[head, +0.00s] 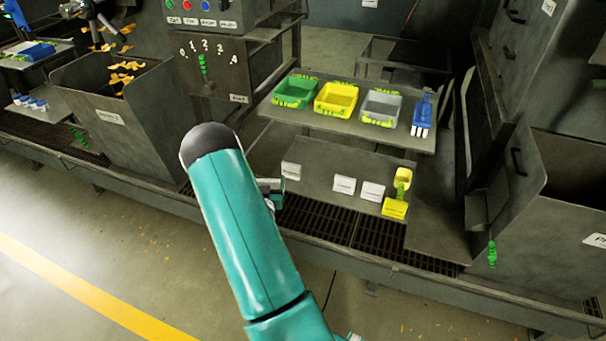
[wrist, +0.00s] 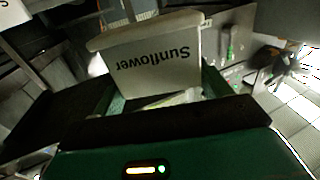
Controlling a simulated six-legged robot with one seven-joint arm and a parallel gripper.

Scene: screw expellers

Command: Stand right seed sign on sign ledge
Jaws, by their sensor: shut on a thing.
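A white sign with the word "Sunflower" (wrist: 157,60) fills the upper middle of the wrist view, upside down in that picture. My gripper (wrist: 160,100) is shut on its lower part, with green fingers at both sides. In the head view my teal arm hides most of the gripper; only a small dark part shows beside the arm. White cards stand in a row at the lower grey panel (head: 330,160): a left card (head: 291,171), a middle card (head: 344,184) and a right card (head: 372,191). I cannot tell whether the left card is the held sign.
A shelf (head: 285,115) above the panel bears a green bin (head: 296,91), a yellow bin (head: 336,98), a grey bin (head: 381,107) and a blue item (head: 422,115). A yellow scoop (head: 402,178) stands right of the cards. Floor grating (head: 320,222) runs in front.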

